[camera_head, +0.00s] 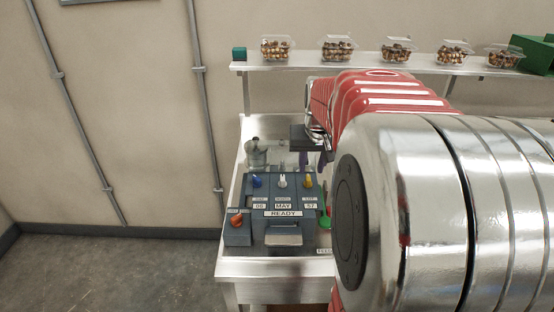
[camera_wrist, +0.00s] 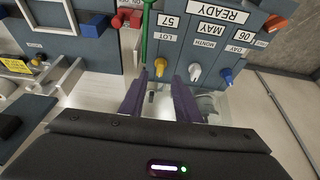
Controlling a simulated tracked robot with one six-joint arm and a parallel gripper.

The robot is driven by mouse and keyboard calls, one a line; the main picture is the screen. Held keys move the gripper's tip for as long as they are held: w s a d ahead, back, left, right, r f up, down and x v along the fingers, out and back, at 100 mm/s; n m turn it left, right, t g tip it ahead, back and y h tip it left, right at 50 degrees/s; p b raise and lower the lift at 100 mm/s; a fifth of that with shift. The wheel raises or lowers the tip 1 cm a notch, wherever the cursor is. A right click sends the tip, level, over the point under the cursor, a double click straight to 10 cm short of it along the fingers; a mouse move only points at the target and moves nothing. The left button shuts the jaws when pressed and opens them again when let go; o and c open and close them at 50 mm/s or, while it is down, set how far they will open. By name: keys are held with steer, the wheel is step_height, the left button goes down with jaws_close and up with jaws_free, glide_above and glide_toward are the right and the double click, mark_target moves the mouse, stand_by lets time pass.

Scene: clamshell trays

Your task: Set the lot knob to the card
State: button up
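The lot knob is yellow and stands on the dark blue-grey coder box, at the right of the knob row in the head view (camera_head: 308,182). In the wrist view the lot knob (camera_wrist: 160,67) appears just beyond my fingertips, between their lines. The lot window (camera_wrist: 168,22) reads 57, the month window MAY and the day window 06. A larger label (camera_head: 283,213) reads READY. My gripper (camera_wrist: 158,92) has two purple fingers spread apart with nothing between them. In the head view it is partly hidden behind my arm. I cannot identify a card with a readable lot value.
A white month knob (camera_head: 282,181) and a blue day knob (camera_head: 257,181) stand beside the lot knob. A green lever (camera_head: 325,218) is close on the right. An orange-red knob (camera_head: 237,220) is at left. Clamshell trays (camera_head: 337,48) line the shelf behind.

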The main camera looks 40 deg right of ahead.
mark_target(309, 178)
steer(key=x, duration=0.6)
steer(key=shift+c, duration=0.5)
jaws_close()
steer(key=shift+d, duration=0.25)
steer(key=shift+a, duration=0.15)
